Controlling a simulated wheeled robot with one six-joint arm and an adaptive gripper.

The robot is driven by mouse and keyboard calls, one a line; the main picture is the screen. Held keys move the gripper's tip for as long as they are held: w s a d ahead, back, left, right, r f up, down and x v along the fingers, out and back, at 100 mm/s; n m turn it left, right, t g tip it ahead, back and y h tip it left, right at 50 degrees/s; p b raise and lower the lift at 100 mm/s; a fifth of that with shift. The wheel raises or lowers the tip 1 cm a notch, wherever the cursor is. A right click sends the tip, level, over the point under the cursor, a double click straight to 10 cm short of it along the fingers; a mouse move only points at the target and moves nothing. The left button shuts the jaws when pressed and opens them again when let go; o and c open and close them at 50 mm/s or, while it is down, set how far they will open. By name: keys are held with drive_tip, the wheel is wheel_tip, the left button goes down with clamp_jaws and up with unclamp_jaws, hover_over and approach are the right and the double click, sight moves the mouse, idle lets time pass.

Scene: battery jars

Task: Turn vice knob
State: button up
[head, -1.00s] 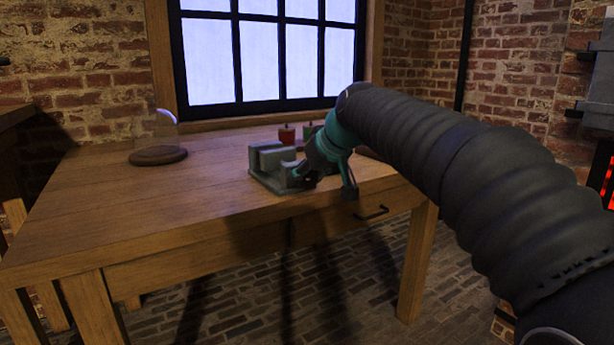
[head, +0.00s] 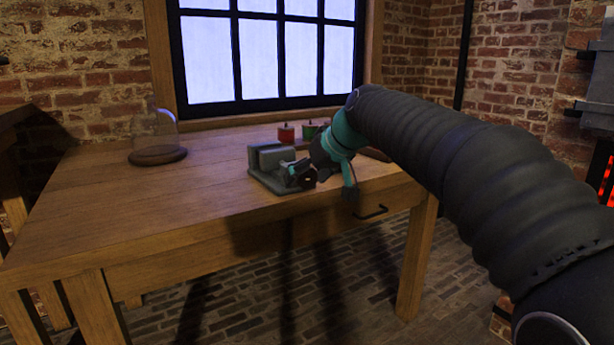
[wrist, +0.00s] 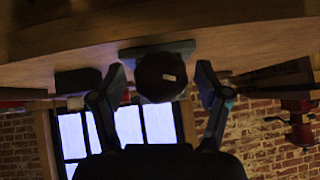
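The grey vice (head: 270,158) sits on the wooden table (head: 120,215) near its front edge in the head view. My gripper (head: 300,177) is at the vice's right front side and covers part of it. In the wrist view, the dark round vice knob (wrist: 162,77) with a small pale mark sits between the two fingers of my gripper (wrist: 162,85). The fingers are spread, one on each side of the knob, with a visible gap on both sides. The vice body (wrist: 140,50) shows behind the knob.
A red jar (head: 286,134) and a green jar (head: 310,131) stand behind the vice, close to my wrist. A glass dome on a round wooden base (head: 157,157) stands at the back left. The table's left half is clear. A drawer handle (head: 371,213) juts from the front.

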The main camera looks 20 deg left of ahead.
drive_tip(key=v, duration=1.2)
drive_tip(key=s+d+f+m+h+p, duration=0.1)
drive_tip(key=s+d+f+m+h, duration=0.1)
drive_tip(key=d+f, duration=0.4)
drive_tip(key=s+d+f+m+h+p, duration=0.1)
drive_tip(key=s+d+f+m, duration=0.25)
drive_tip(key=f, duration=0.45)
drive_tip(key=s+d+f+m+h+p, duration=0.2)
drive_tip(key=s+d+f+p, duration=0.1)
drive_tip(key=s+d, duration=0.7)
drive_tip(key=s+d+f+m+h+p, duration=0.2)
drive_tip(key=s+d+f+p, duration=0.1)
drive_tip(key=s+d, duration=0.7)
drive_tip(key=shift+t, duration=0.3)
